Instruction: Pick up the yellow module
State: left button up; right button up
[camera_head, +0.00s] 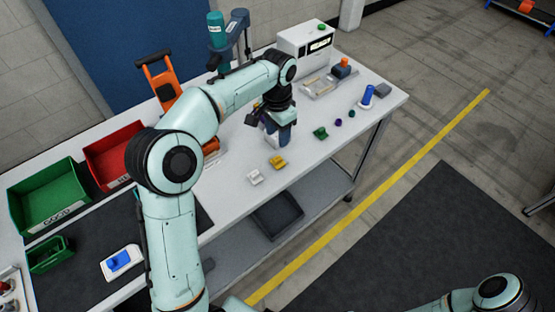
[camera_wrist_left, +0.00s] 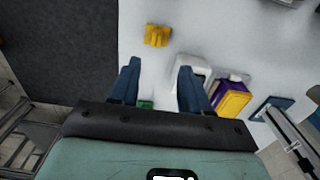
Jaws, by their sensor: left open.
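The yellow module (camera_head: 277,162) is a small blocky piece lying on the white tabletop near the table's front edge. It also shows in the left wrist view (camera_wrist_left: 157,36), just beyond the gap between my fingertips and apart from them. My left gripper (camera_head: 284,135) hangs over the table behind the yellow module, pointing down. In the left wrist view its two blue fingers (camera_wrist_left: 158,66) are spread, with nothing held between them. My right gripper is out of view.
A white piece (camera_head: 255,177) lies left of the yellow module, and a green piece (camera_head: 320,133) lies to its right. In the left wrist view a purple and yellow box (camera_wrist_left: 231,98) stands near the right finger. Red (camera_head: 112,151) and green bins (camera_head: 48,194) stand at left.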

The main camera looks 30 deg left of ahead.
aim_at(277, 158)
pick_arm(q)
jog(key=f, duration=0.3)
jog(key=shift+s+f, duration=0.15)
jog(key=shift+s, duration=0.1)
jog(key=shift+w+f+b, duration=0.15)
jog(key=shift+f+b, duration=0.15)
jog(key=shift+f, duration=0.25)
jog(key=f, duration=0.4)
jog(key=shift+s+d+f+b, duration=0.1)
jog(key=shift+s+d+b, duration=0.1)
jog(key=shift+s+b, duration=0.15)
jog(key=shift+f, duration=0.45)
jog(key=shift+w, duration=0.1)
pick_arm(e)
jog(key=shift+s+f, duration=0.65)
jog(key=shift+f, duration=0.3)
pick_arm(q)
grip_shut()
